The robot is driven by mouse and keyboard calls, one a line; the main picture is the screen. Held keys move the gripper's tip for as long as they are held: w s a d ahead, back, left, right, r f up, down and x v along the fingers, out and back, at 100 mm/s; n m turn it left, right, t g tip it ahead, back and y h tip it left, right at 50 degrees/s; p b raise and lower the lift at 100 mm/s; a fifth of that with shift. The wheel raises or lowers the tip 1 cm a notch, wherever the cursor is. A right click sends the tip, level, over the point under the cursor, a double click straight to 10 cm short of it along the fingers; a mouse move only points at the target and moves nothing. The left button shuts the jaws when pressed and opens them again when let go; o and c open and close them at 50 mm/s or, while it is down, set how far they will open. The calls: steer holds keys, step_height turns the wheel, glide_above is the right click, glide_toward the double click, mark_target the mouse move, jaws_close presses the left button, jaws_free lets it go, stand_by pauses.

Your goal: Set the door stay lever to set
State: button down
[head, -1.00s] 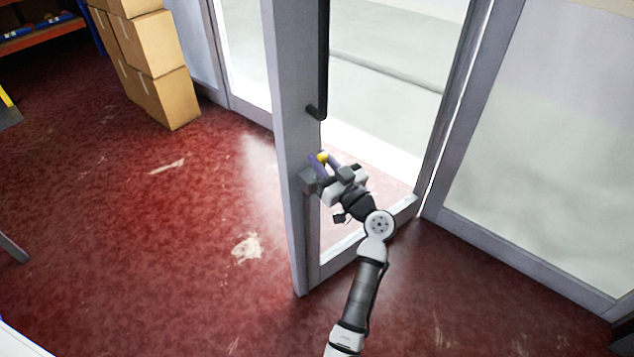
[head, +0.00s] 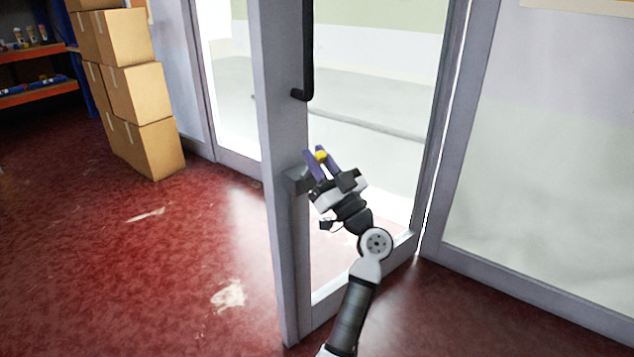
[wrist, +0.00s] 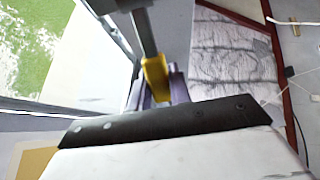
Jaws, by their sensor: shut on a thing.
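The door stay lever has a yellow tip (head: 321,155), which sits between the two purple fingers of my gripper (head: 320,161). In the wrist view the yellow end (wrist: 156,78) hangs from a grey bar (wrist: 144,30), and my gripper's fingers (wrist: 160,92) are shut on it. A grey block (head: 297,180) on the edge of the open glass door (head: 285,230) is just left of my gripper. My gripper partly hides the lever, and I cannot read any setting mark.
A black pull handle (head: 306,60) is on the door above my gripper. Stacked cardboard boxes (head: 140,95) stand at the back left by the wall. A shelf (head: 35,90) is beyond them. The red floor (head: 150,270) left of the door is mostly clear.

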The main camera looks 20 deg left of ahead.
steer(key=shift+s+d+f+y+b, duration=0.15)
steer(key=shift+f+y+b, duration=0.15)
steer(key=shift+b, duration=1.4)
steer(key=c, duration=1.3)
jaws_free()
steer(key=shift+r, duration=0.15)
step_height(320, 180, up, 20)
steer(key=p, duration=0.4)
